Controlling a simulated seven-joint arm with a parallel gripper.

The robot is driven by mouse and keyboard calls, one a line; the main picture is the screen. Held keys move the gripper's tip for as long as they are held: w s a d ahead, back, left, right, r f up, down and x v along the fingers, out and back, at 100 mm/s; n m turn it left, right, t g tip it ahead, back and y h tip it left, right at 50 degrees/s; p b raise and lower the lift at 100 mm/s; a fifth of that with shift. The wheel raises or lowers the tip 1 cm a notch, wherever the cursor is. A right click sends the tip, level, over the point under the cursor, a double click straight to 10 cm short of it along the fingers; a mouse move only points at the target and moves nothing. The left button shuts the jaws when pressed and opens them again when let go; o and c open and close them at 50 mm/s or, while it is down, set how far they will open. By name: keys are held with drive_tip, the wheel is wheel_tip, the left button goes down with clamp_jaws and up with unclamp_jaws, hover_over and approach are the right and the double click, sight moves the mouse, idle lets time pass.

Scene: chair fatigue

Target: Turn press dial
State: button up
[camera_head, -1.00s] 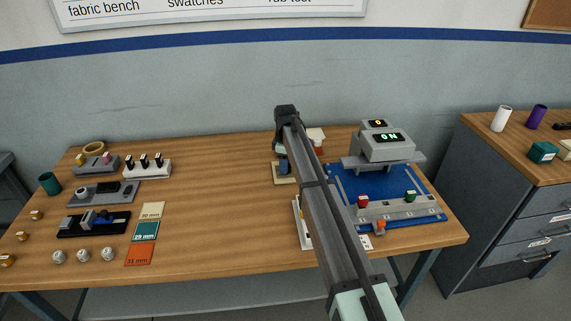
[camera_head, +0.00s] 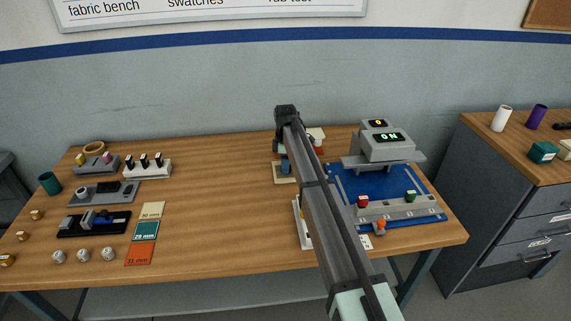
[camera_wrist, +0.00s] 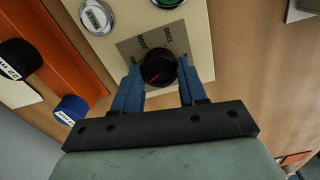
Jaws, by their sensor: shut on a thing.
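In the wrist view, the black round dial (camera_wrist: 158,74) with a red pointer mark sits on a grey label plate (camera_wrist: 128,48) with printed numbers. The red mark points to the lower left in the picture. The blue fingers of my gripper (camera_wrist: 160,79) stand on either side of the dial and are shut on it. In the head view, my arm hides the gripper and the dial. The grey press machine (camera_head: 388,146) with lit displays, one reading "ON", stands on a blue base (camera_head: 350,183).
A white round button (camera_wrist: 96,17) and a green button (camera_wrist: 167,2) lie close to the dial. A blue knob (camera_wrist: 71,109) and a black cylinder (camera_wrist: 19,59) are at the left. In the head view, the middle of the wooden bench (camera_head: 220,200) is clear.

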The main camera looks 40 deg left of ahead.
drive_tip(key=o, duration=1.1)
drive_tip(key=shift+c, duration=0.2)
wheel_tip(320, 180, up, 14)
